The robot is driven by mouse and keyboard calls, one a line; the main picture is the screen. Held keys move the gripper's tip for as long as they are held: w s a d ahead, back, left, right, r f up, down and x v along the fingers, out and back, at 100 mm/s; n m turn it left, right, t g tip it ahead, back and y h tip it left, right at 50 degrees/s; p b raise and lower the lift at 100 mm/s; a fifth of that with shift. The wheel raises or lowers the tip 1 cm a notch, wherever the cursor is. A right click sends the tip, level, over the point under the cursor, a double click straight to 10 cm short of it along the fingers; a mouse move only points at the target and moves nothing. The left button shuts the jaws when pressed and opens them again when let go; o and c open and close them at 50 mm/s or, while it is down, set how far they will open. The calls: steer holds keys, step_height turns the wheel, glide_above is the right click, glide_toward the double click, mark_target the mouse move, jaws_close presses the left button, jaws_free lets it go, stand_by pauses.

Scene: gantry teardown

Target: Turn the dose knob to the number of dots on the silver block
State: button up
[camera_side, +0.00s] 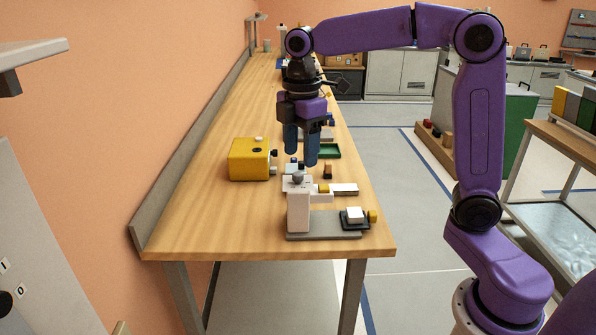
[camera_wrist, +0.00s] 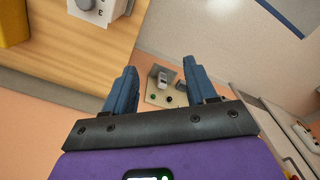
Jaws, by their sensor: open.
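My gripper (camera_side: 301,158) is open and empty, pointing down above the bench near a white device (camera_side: 299,212). A round grey knob (camera_side: 298,178) sits on top of this device, probably the dose knob. In the wrist view, my gripper (camera_wrist: 160,66) has its blue fingers spread with nothing between them. A grey knob (camera_wrist: 85,4) shows there at the top edge, cut off, with dark marks beside it that I cannot read fully. A pale block (camera_side: 344,189) lies behind the device; I cannot tell if it is the silver block. No dots are readable.
A yellow box (camera_side: 249,160) with dark knobs stands to the left; it also shows in the wrist view (camera_wrist: 12,22). A black tray (camera_side: 354,223) with a white block is on the device's grey base. A green tray (camera_side: 329,151) lies farther back. The bench's front left is clear.

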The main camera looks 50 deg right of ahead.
steer(key=n, duration=0.2)
glide_toward(298, 174)
step_height(298, 174, down, 9)
steer(key=shift+w+f, duration=0.1)
stand_by(0.6)
jaws_close()
